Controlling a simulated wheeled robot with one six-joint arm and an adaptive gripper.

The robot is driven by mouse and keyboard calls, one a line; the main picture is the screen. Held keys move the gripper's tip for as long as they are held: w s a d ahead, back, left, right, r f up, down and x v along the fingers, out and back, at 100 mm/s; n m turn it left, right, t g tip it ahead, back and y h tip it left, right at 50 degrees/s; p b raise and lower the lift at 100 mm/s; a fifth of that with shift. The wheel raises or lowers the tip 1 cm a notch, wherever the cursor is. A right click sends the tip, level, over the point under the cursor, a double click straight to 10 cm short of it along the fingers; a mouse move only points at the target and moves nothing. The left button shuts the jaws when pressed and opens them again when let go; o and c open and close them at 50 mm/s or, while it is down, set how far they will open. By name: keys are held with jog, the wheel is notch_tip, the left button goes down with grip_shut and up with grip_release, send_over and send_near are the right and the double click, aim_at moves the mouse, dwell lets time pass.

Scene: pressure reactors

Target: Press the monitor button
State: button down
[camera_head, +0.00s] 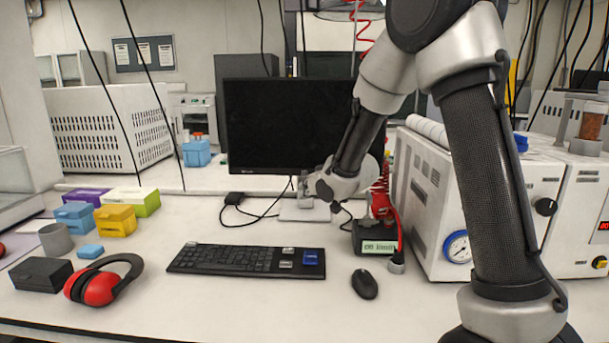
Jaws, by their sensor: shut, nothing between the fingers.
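The monitor (290,125) stands at the back middle of the bench with a black, dark screen. My arm reaches down from the upper right, across the right part of the monitor. My gripper (307,190) is in front of the monitor's lower right edge, close to the bezel. It is small in the picture, shut and empty. Its fingertips are hard to make out, and I cannot tell whether they touch the monitor. I cannot make out the monitor button; my wrist and gripper cover part of the lower edge.
A keyboard (225,259), a mouse (364,284) and a small display box (376,240) stand in front. Red earmuffs (101,286) and several small boxes lie left. A white reactor unit (425,215) stands right.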

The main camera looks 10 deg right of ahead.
jog(key=w+d, duration=0.2)
jog(key=w, duration=0.6)
jog(key=shift+w+d, duration=0.15)
jog(key=shift+w, duration=0.1)
jog(key=shift+w, duration=0.15)
dwell(1.2)
jog(key=shift+w+d, duration=0.1)
jog(key=shift+w, duration=0.2)
jog(key=shift+w+d, duration=0.1)
jog(key=shift+w, duration=0.2)
dwell(0.6)
dwell(0.3)
jog(key=shift+s+a, duration=0.2)
jog(key=shift+s, duration=0.55)
jog(key=shift+s, duration=0.1)
jog(key=s, duration=0.2)
jog(key=s+a, duration=0.1)
jog(key=s, duration=0.1)
jog(key=shift+s+a, duration=0.15)
jog(key=shift+s, duration=0.15)
